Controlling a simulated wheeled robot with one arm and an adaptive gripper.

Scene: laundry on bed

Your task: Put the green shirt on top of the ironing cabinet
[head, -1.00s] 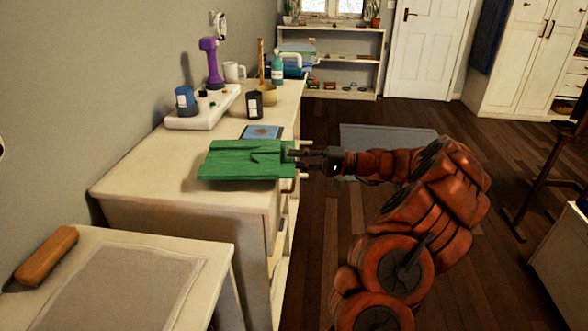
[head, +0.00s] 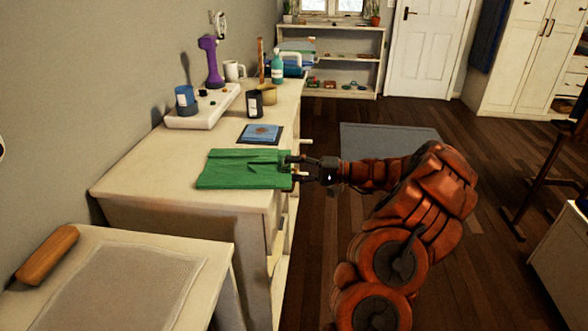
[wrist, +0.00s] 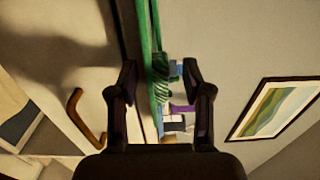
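The green shirt (head: 243,169) is folded flat and lies on the top of the long cream cabinet (head: 150,176), near its front right edge. My gripper (head: 289,170) is at the shirt's right edge, with its fingers spread apart. In the wrist view, my gripper (wrist: 160,76) has its fingers on either side of the green shirt (wrist: 151,40), with gaps beside the cloth. Whether a finger still touches the cloth is hard to tell.
A blue book-like item (head: 261,134) lies just behind the shirt. A white tray (head: 203,112), a dark jar (head: 254,103) and a purple object (head: 211,62) stand farther back. A lower surface with a grey pad (head: 125,285) and a wooden-looking roll (head: 47,254) is nearer.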

